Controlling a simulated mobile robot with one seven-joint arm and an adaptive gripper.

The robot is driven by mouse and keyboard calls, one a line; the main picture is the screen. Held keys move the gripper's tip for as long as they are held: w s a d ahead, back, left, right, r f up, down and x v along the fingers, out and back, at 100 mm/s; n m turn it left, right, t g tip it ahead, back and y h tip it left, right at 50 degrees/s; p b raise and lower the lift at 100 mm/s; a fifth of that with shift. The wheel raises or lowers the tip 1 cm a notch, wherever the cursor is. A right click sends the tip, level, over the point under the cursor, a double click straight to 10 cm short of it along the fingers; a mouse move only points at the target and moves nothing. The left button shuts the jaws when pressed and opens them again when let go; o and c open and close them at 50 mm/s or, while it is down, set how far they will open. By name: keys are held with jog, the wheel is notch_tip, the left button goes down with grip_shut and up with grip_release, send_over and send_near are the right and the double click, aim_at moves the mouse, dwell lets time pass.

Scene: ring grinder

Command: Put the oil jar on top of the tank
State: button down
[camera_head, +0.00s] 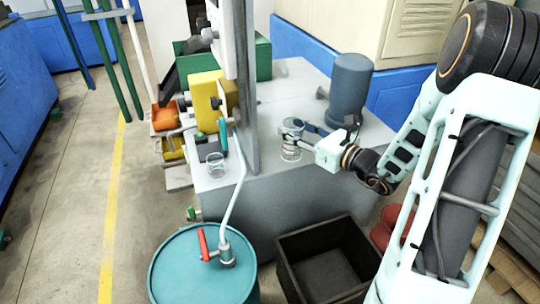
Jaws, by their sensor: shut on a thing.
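A clear glass jar (291,147), which I take as the oil jar, is upright at the right part of the grey box-shaped tank top (268,170). My gripper (299,128) reaches in from the right and is shut on the jar near its upper part. The fingers hide part of the jar. I cannot tell whether the jar's bottom touches the grey top. A second, smaller clear glass (215,165) stands on the left part of the same top.
A grey-blue cylinder (350,88) stands behind my gripper. A grey upright post (245,90) rises left of the jar. A teal drum (180,275) with a red-handled tap and a dark open bin (300,255) stand in front. Floor is clear at left.

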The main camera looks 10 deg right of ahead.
jog(key=w+a+f+b, duration=0.2)
jog(key=w+f, duration=0.4)
jog(key=w+a+f+b, duration=0.2)
jog(key=w+f, duration=0.5)
jog(key=shift+w+a+b, duration=0.2)
jog(key=shift+a+b, duration=0.05)
jog(key=shift+b, duration=0.1)
jog(key=shift+f, duration=0.1)
jog(key=shift+f, duration=0.15)
jog(key=c, duration=1.5)
grip_release()
